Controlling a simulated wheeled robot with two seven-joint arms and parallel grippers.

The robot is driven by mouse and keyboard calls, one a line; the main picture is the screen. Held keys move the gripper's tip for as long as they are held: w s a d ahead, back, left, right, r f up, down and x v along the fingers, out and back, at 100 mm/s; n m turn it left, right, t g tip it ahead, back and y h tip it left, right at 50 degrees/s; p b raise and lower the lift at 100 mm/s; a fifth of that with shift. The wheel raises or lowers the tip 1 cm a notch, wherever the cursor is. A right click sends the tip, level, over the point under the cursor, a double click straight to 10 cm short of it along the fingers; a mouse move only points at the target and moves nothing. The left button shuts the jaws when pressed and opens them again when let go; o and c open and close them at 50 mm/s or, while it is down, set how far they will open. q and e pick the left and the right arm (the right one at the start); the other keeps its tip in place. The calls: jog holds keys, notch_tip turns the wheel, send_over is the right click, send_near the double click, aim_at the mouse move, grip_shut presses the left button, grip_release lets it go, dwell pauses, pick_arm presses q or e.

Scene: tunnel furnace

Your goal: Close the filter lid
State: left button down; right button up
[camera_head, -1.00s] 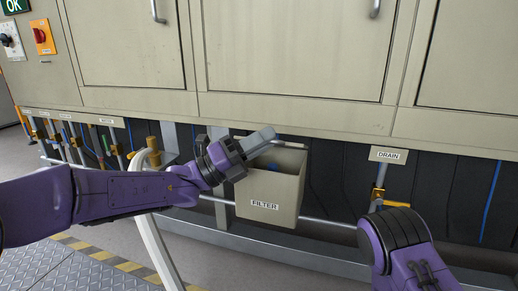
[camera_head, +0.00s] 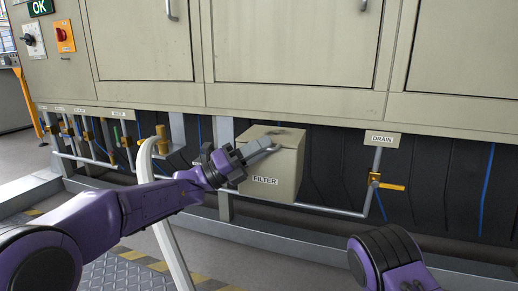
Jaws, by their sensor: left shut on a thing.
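The beige filter box (camera_head: 282,172), labelled FILTER, hangs below the furnace panels in the middle of the view. Its filter lid (camera_head: 270,131) lies across the top of the box, and the inside is no longer visible. My left gripper (camera_head: 266,148) reaches in from the left at the lid's front-left edge. It is shut on the lid; its grey fingers hide part of that edge, so I cannot tell whether a small gap is left. My right gripper is out of view; only a purple part of the right arm shows at the lower right.
A drain pipe with an orange valve handle (camera_head: 390,186) stands to the right of the box, under the DRAIN label (camera_head: 382,139). A pale curved post (camera_head: 165,230) stands left of the box, near my left arm. A grey rail (camera_head: 250,242) runs low behind.

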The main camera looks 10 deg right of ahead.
pick_arm(q)
jog(key=shift+d+f, duration=0.1)
jog(key=shift+f, duration=0.25)
